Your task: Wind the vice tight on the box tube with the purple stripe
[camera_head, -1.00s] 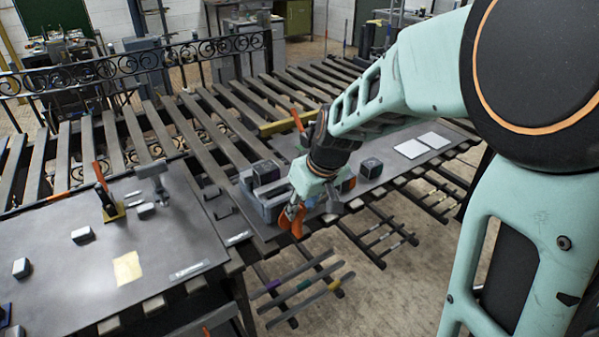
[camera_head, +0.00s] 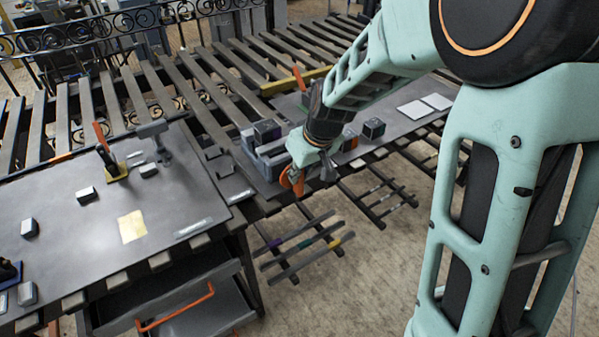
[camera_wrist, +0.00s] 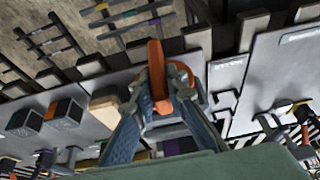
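The grey-blue vice (camera_head: 273,166) stands near the front edge of the right table. A dark box tube piece with a purplish end (camera_head: 265,130) sits at its jaws, and a purple patch (camera_wrist: 181,145) shows between my fingers in the wrist view. The vice's orange handle (camera_head: 290,181) is at its front. It stands upright between my fingertips in the wrist view (camera_wrist: 157,72). My gripper (camera_wrist: 162,88) appears closed on this handle, with the fingers on both sides. How tightly the jaws touch the tube is hidden.
Tubes with purple, teal and yellow stripes (camera_head: 303,243) lie on a low rack below. Dark cubes (camera_head: 373,128) and white plates (camera_head: 415,109) lie to the right. The left table (camera_head: 80,245) holds small blocks and an orange-levered clamp (camera_head: 107,160).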

